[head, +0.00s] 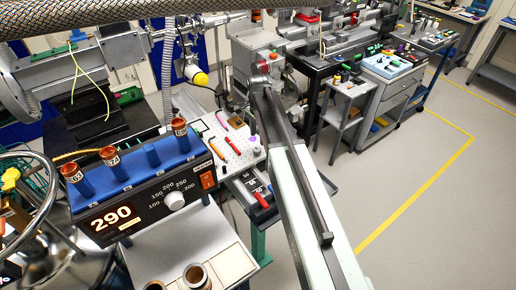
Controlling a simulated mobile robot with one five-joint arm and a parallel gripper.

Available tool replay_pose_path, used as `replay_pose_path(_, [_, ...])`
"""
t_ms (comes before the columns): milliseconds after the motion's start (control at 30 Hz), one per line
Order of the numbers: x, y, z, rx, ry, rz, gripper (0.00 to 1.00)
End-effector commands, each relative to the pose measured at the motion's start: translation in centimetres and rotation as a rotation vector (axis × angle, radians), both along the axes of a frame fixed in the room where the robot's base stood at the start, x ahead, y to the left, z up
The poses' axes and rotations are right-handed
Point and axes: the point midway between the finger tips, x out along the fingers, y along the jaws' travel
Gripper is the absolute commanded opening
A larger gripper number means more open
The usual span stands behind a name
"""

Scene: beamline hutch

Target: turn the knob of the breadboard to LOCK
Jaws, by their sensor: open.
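The breadboard, a white perforated board (212,127), lies behind the heater unit in the head view, with several coloured tools on it. No knob marked LOCK can be made out on it; the right part of the board is partly covered by my arm. My arm reaches up from the bottom right, and my gripper (261,82) is at its far end, small, above the board's far right edge. It is open. I see nothing held in it. Its fingertips are too small to tell whether they touch anything.
A black heater unit (150,212) with a 290 display, its own white knob (174,201) and copper-coloured cups stands at front left. An open drawer (252,193) sits below the board. A grey cart (394,85) stands at back right. The floor (425,215) at right is clear.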

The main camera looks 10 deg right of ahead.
Motion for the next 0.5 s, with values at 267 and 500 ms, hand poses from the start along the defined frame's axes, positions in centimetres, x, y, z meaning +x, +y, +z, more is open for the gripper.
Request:
replay_pose_path(267, [0.0, 0.0, -5.0, 0.000, 0.000, 0.001, 0.53])
replay_pose_path(500, [0.0, 0.0, -7.5, 0.000, 0.000, 0.001, 0.53])
